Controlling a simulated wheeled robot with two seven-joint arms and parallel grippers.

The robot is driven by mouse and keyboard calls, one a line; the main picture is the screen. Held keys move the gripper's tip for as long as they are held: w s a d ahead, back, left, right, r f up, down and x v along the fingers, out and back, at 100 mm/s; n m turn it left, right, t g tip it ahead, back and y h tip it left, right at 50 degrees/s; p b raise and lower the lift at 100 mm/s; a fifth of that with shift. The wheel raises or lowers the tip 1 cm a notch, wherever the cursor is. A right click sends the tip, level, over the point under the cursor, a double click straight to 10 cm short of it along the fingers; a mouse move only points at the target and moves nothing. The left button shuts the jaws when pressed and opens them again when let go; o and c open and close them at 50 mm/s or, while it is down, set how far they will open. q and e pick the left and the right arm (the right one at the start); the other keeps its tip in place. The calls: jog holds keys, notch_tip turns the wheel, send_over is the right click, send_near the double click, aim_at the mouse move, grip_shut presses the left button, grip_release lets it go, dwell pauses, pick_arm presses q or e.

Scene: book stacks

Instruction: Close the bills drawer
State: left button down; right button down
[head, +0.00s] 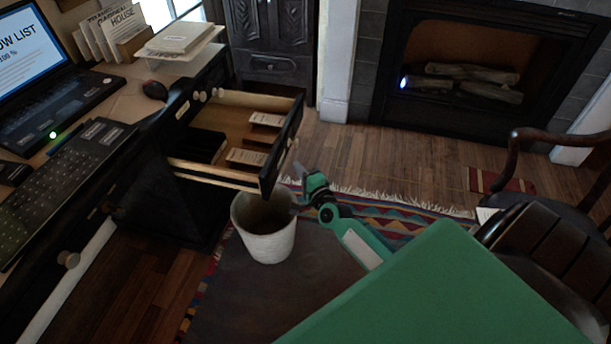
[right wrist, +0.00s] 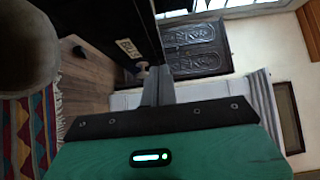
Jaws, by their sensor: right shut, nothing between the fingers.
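The bills drawer (head: 283,146) sticks out of the dark desk in the head view, pulled well open. Inside are small stacks of paper (head: 246,157) and a black compartment or box (head: 200,146). My right gripper (head: 298,172) is shut and empty, close by the outer side of the drawer front. In the right wrist view its fingers (right wrist: 158,84) are together beside a dark panel (right wrist: 128,25) with a pale label and a small knob (right wrist: 142,69). Whether the fingertips touch the drawer front I cannot tell. My left gripper is out of view.
A white bin (head: 266,236) stands below the drawer on a patterned rug (head: 385,219). A dark wooden chair (head: 545,240) is at the right. A laptop (head: 50,95) and books (head: 115,28) are on the desk.

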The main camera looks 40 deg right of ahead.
aim_at(276, 153)
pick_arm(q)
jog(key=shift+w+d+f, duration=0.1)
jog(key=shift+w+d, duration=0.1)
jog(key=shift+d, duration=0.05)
pick_arm(e)
jog(key=shift+w+a, duration=0.4)
jog(key=shift+w, duration=0.6)
jog(key=shift+w+a, duration=0.4)
jog(key=shift+w, duration=0.6)
jog(key=shift+w+a, duration=0.4)
jog(key=shift+w, duration=0.6)
